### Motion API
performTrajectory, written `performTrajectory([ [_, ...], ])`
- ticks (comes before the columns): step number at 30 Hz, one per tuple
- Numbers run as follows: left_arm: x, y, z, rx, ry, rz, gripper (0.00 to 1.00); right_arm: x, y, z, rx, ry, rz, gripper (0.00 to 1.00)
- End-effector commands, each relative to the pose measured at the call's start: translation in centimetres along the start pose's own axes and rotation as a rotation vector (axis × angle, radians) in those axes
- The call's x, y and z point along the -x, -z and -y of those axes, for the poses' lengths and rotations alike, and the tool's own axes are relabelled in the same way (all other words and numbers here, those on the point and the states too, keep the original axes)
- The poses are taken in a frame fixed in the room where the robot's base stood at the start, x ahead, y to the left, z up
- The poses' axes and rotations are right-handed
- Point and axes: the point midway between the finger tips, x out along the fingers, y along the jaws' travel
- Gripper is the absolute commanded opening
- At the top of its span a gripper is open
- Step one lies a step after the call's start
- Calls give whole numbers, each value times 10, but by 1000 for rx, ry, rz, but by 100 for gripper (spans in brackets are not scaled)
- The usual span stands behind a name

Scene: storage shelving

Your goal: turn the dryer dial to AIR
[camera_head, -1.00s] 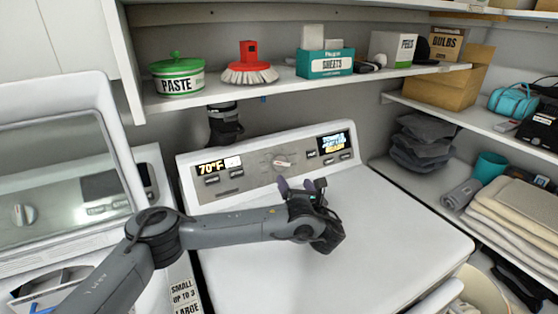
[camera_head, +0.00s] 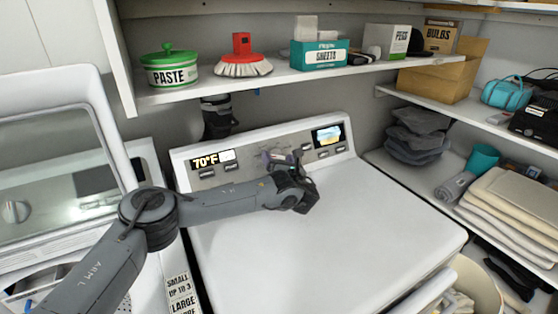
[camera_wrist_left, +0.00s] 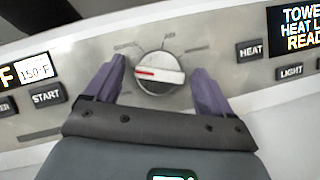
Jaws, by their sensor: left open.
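The dryer dial (camera_wrist_left: 159,73) is a round silver knob with a raised grip bar on the dryer's grey control panel (camera_wrist_left: 95,45). Its red mark points left. Small labels ring it, too blurred to read. My left gripper (camera_wrist_left: 161,70) is open, with one purple finger on each side of the dial; I cannot tell whether they touch it. In the head view, my left gripper (camera_head: 281,158) is at the panel and mostly hides the dial. My right gripper is not in view.
HEAT (camera_wrist_left: 251,50) and START (camera_wrist_left: 47,97) buttons flank the dial. A shelf (camera_head: 215,88) with a paste tub (camera_head: 171,70), brush (camera_head: 243,65) and boxes hangs above the panel. The dryer's white top (camera_head: 330,230) is clear. Folded towels (camera_head: 515,205) lie at right.

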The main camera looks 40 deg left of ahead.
Motion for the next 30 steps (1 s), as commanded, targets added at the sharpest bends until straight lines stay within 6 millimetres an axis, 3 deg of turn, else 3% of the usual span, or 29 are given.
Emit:
performTrajectory([
  [6,0,0,0,0,0,0,83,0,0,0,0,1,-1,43],
  [17,0,0,0,0,0,0,29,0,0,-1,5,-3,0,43],
  [30,0,-2,-2,-88,45,0,29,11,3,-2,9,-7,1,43],
])
